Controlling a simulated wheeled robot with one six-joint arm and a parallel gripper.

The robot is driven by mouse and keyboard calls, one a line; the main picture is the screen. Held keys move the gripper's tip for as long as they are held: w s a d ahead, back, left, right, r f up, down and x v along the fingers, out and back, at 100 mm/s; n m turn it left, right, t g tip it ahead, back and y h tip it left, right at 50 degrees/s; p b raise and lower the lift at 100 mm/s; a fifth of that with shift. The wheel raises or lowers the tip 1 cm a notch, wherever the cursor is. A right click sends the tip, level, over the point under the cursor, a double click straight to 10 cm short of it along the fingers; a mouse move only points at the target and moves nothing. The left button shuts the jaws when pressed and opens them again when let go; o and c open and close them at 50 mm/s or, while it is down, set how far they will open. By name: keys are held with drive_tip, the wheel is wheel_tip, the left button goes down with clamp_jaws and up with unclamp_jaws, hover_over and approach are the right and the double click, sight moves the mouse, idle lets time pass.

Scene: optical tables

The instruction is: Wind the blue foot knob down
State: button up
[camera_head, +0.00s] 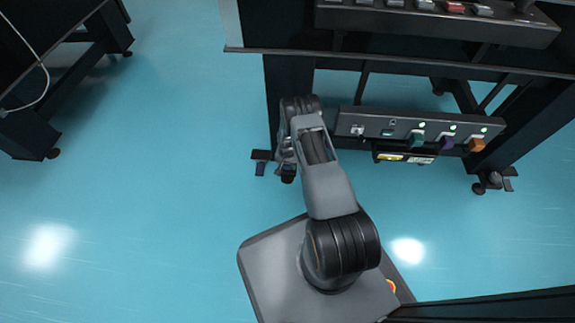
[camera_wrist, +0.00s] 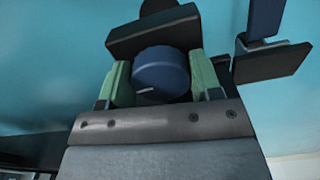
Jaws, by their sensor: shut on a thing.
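In the wrist view the blue foot knob (camera_wrist: 161,73) is a round dark-blue cap with a small pale mark near its lower edge. My gripper (camera_wrist: 164,84) has its two green-padded fingers on either side of the knob, shut on it. A dark block (camera_wrist: 153,32) lies just beyond the knob. In the head view my arm reaches down to the table's left foot (camera_head: 261,156). The knob and the fingertips are hard to make out there, partly hidden by my wrist.
A dark plate with a blue upright part (camera_wrist: 265,20) stands right of my gripper in the wrist view. In the head view a power strip (camera_head: 420,128) with coloured plugs is mounted right of my arm. The table edge (camera_head: 400,62) overhangs it. Open blue floor (camera_head: 150,170) lies left.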

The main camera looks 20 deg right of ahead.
idle(0.4)
drive_tip(key=o, duration=0.9)
wheel_tip(320, 180, up, 14)
drive_tip(key=p, duration=0.5)
drive_tip(key=shift+p, duration=0.4)
drive_tip(key=shift+f, duration=0.1)
